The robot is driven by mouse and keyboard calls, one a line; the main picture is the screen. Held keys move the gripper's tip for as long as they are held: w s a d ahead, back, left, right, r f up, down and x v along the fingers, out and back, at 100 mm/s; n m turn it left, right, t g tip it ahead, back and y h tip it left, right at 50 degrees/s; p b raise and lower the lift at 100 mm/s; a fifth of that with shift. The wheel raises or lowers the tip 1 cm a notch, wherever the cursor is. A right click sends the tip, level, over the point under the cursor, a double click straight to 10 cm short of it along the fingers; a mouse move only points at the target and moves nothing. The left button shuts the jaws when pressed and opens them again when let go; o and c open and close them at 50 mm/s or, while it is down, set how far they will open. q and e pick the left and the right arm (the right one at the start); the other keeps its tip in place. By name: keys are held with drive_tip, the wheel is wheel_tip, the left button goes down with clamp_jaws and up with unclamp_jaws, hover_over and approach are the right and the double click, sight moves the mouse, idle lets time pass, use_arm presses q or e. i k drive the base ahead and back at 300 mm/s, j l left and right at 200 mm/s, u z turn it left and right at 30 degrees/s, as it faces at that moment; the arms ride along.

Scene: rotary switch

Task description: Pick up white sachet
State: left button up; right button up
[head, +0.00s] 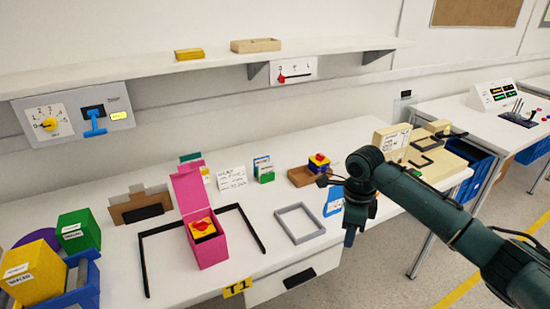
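No thing in the head view is clearly a white sachet. A small white-and-blue packet (334,203) stands on the table just left of my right arm, partly hidden by it; I cannot tell whether it is the sachet. A white card with handwriting (231,178) stands behind the pink box. My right gripper (349,238) points down near the table's front edge, right of the grey square frame. Its fingers are too small and dark to show whether they are open, and nothing is visibly held. My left gripper is out of view.
An open pink box (209,246) with a yellow-and-red piece stands between black rails. A grey frame (299,223) lies to its right. Yellow and green boxes (78,231) stand far left. A shelf (150,66) overhangs the back.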

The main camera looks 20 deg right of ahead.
sight(335, 162)
drive_tip(key=i+l+u, duration=0.15)
drive_tip(key=l+u, duration=1.25)
drive_tip(key=l, duration=1.2)
drive_tip(key=k+l, duration=0.1)
drive_tip(key=l, duration=0.45)
drive_tip(key=k+l, duration=0.1)
drive_tip(key=l, duration=0.5)
drive_tip(key=i+u, duration=0.05)
